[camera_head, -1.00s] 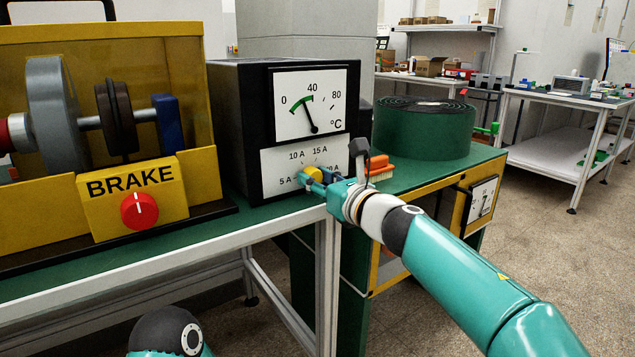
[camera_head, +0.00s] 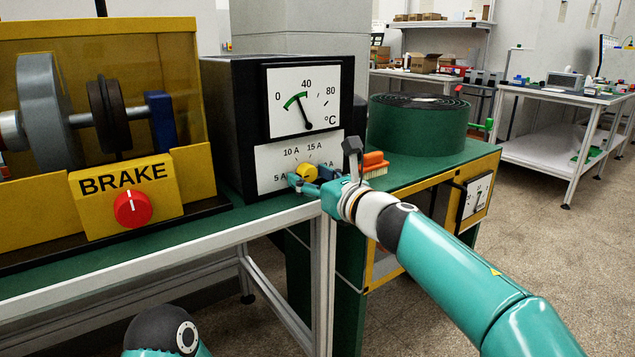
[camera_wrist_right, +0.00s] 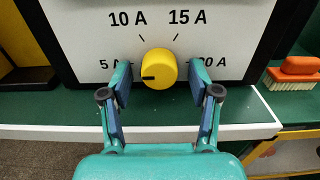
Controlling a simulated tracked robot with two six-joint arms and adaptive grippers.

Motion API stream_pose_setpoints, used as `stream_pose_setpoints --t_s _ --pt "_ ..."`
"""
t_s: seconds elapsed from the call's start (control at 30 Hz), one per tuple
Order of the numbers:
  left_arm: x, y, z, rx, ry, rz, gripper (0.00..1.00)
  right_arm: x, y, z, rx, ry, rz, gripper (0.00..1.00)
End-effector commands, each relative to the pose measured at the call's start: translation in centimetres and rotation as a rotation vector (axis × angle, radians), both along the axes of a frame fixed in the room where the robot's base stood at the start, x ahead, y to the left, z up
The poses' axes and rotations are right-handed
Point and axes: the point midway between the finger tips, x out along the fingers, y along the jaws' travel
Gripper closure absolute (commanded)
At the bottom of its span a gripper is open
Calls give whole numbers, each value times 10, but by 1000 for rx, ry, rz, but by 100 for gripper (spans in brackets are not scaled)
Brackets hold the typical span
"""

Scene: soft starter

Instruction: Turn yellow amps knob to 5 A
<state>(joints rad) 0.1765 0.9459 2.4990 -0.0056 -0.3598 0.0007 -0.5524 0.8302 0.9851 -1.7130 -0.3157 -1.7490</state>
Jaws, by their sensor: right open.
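The yellow amps knob (camera_head: 306,173) is on the lower white dial of a black box (camera_head: 229,125). It also shows in the right wrist view (camera_wrist_right: 160,64), where its black mark points left, towards the 5 A side. The dial (camera_wrist_right: 85,45) reads 5 A, 10 A, 15 A and a partly covered 20 A. My right gripper (camera_head: 309,183) is at the knob. In the right wrist view the gripper (camera_wrist_right: 160,82) is open, one finger on each side of the knob, with gaps between fingers and knob. My left gripper is out of view.
A yellow machine with a red BRAKE knob (camera_head: 132,209) stands left of the box. A green roll (camera_head: 418,125) and an orange brush (camera_head: 374,163) are on the right. The bench's front edge (camera_head: 270,228) runs below the box. The floor at right is clear.

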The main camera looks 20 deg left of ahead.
Motion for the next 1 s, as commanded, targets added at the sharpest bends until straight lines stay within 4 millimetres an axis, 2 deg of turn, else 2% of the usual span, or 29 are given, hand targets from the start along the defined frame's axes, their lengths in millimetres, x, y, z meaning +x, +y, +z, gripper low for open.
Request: stream_pose_setpoints --t_s 0.27,0.8,1.0 --pt "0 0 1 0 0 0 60 -10 -13 2 1 2 1 38" --pt "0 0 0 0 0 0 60 -62 -81 -1 -1 1 -2 38" --pt "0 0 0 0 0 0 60 -72 -94 -2 0 1 -1 38"
